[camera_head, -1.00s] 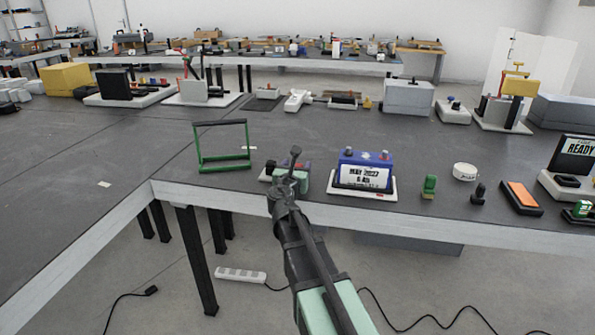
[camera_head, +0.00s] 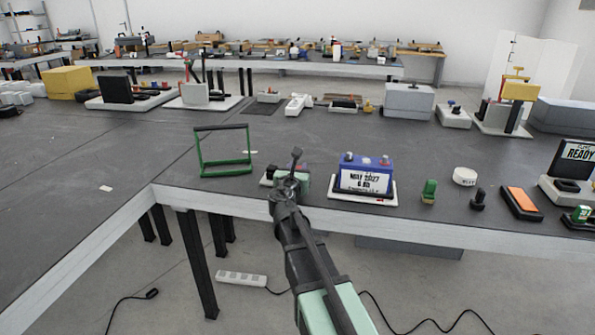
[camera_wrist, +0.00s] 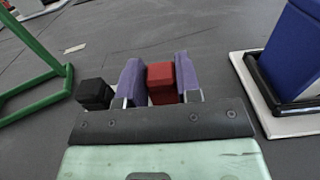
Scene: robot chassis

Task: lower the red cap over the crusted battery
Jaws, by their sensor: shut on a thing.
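My gripper (camera_wrist: 159,62) has purple fingers on both sides of a red block-like cap (camera_wrist: 161,83) in the wrist view and is shut on it. A black cap (camera_wrist: 94,93) sits just left of the fingers. In the head view my gripper (camera_head: 290,178) is low near the table's front edge, mostly hidden by my arm. The blue battery (camera_head: 367,166) stands upright on a white base to its right, with a dated label and two posts on top. It also shows at the right of the wrist view (camera_wrist: 292,52). The gripper is beside the battery, apart from it. I cannot make out crust.
A green frame with a black handle (camera_head: 224,169) stands left of the gripper. Right of the battery are a green piece (camera_head: 429,191), a round white tape-like piece (camera_head: 464,176) and an orange-topped block (camera_head: 522,197). The grey tabletop (camera_head: 110,175) at left is mostly clear.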

